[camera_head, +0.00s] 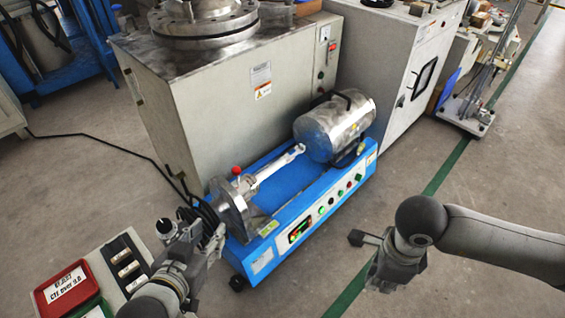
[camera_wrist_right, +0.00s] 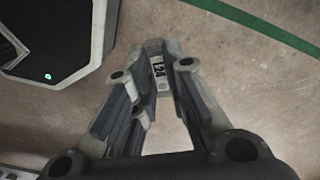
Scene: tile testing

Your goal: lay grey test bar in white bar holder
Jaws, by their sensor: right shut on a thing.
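My right gripper (camera_wrist_right: 158,66) is shut on the grey test bar (camera_wrist_right: 160,84), which shows as a small grey piece with a number label between the fingertips in the right wrist view. In the head view the right gripper (camera_head: 385,268) hangs over bare floor, right of the blue machine and well apart from the holder.
A red tray (camera_head: 50,298) marked reject is left of the holder, and a green tray (camera_head: 98,312) is partly cut off below. The blue machine (camera_head: 282,240) with its steel cylinder (camera_head: 335,125) stands in the middle. Large cabinets are behind.

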